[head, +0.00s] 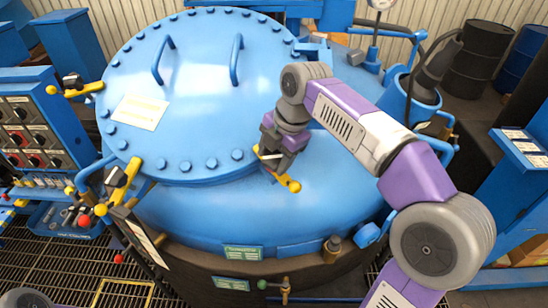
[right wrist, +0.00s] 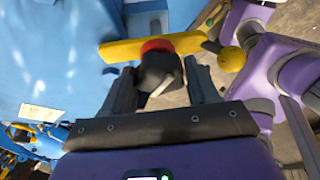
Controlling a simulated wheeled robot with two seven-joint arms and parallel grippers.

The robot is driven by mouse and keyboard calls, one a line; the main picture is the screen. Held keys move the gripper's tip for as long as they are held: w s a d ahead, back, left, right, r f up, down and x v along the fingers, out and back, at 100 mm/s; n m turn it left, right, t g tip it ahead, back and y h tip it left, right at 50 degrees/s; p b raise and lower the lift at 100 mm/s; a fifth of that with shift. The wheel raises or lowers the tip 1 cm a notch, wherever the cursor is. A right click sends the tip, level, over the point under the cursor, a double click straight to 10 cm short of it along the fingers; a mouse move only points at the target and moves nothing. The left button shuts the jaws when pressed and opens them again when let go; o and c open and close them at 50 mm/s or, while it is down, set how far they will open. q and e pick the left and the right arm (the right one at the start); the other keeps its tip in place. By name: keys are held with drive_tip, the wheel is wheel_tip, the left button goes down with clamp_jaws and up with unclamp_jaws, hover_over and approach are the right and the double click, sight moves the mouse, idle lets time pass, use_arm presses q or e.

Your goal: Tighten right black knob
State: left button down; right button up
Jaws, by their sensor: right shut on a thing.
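My right gripper (head: 270,158) is at the front right rim of the big blue round lid (head: 190,90). It is shut on the right black knob, which the gripper hides in the head view. In the right wrist view the black knob (right wrist: 157,74) sits between the fingers of the gripper (right wrist: 160,82), with a red part behind it. A yellow lever (right wrist: 125,49) with a ball end runs behind the knob; its end (head: 292,186) also shows below the gripper in the head view. My left gripper is out of view.
Other black knobs with yellow levers stand at the lid's left (head: 72,80) and front left (head: 116,177). A blue control panel (head: 38,125) is at the far left. Two raised handles (head: 236,60) are on the lid. Dark barrels (head: 478,58) stand at the back right.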

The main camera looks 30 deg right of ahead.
sight(275, 157)
drive_tip(key=m+t+b, duration=0.1)
drive_tip(key=m, duration=0.1)
drive_tip(key=shift+s+f+m, duration=0.1)
drive_tip(key=shift+s+m, duration=0.05)
drive_tip(key=shift+m, duration=0.25)
drive_tip(key=shift+c, duration=0.3)
drive_tip(key=m+t+b, duration=0.1)
drive_tip(key=m+b, duration=0.1)
drive_tip(key=m, duration=0.1)
drive_tip(key=shift+f, duration=0.1)
drive_tip(key=m+t+b, duration=0.1)
drive_tip(key=m, duration=0.1)
drive_tip(key=m+t+h+b, duration=0.1)
drive_tip(key=m, duration=0.2)
drive_tip(key=shift+s+a, duration=0.1)
drive_tip(key=shift+f+m, duration=0.1)
drive_tip(key=shift+m, duration=0.4)
drive_tip(key=o, duration=0.9)
drive_tip(key=shift+s, duration=0.1)
drive_tip(key=shift+o, duration=0.7)
drive_tip(key=shift+w, duration=0.2)
drive_tip(key=p+v, duration=0.1)
drive_tip(key=v, duration=0.5)
drive_tip(key=shift+s+r+p, duration=0.1)
drive_tip(key=shift+r+p, duration=0.1)
drive_tip(key=shift+p, duration=0.1)
drive_tip(key=shift+s+r, duration=0.4)
drive_tip(key=shift+r, duration=0.05)
